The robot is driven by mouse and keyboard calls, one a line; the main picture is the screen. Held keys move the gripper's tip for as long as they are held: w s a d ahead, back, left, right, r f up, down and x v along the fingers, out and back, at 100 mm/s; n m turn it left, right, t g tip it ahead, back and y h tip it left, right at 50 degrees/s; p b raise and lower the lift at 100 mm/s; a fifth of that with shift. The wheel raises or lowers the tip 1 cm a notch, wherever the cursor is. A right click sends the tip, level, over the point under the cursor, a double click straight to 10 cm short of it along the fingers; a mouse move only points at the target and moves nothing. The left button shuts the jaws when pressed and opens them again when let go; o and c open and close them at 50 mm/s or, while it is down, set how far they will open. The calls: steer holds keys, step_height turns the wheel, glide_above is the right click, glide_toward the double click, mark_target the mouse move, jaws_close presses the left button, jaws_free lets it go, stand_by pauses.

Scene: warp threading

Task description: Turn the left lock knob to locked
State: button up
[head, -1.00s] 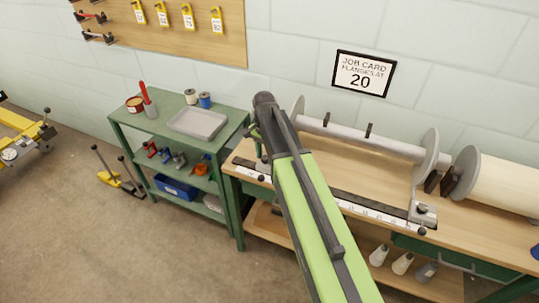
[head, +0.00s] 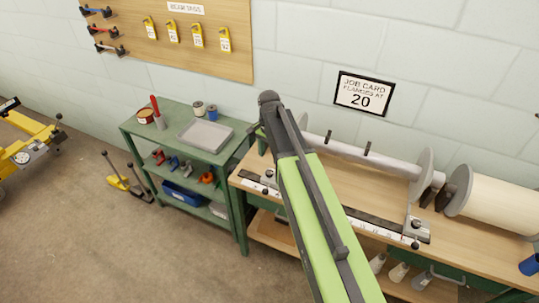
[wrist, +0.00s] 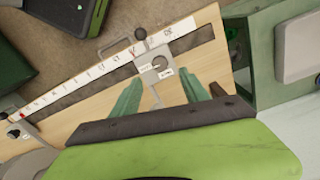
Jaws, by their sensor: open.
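The left flange's grey lock block (wrist: 150,62) sits at the end of the white ruler in the wrist view. A small dark round knob (wrist: 159,63) lies on it between small white labels I cannot read. A black ball handle (wrist: 140,34) stands at its front edge. My gripper (wrist: 162,93) is open, its fingers pointing toward the block from below in the picture, with nothing between them. I cannot tell whether they touch the knob. In the head view my green arm hides most of the gripper; the left block (head: 267,178) shows just left of the arm.
The right lock block (head: 414,231) stands farther along the ruler (head: 366,221). The beam's grey flange (head: 421,177) and a cream roll (head: 497,200) lie on the wooden bench. A green shelf (head: 170,128) with a grey tray (head: 205,135) stands left of the bench.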

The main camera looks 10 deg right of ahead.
step_height(320, 180, up, 9)
steer(key=p, duration=0.7)
steer(key=shift+f, duration=0.15)
steer(key=s+d+f+n+b, duration=0.1)
steer(key=s+f+n+b, duration=0.2)
steer(key=s, duration=0.4)
steer(key=s+f+n+b, duration=0.3)
steer(key=s+n, duration=0.3)
steer(key=s, duration=0.2)
steer(key=shift+d+n, duration=0.3)
steer(key=shift+d, duration=0.05)
steer(key=shift+f, duration=0.1)
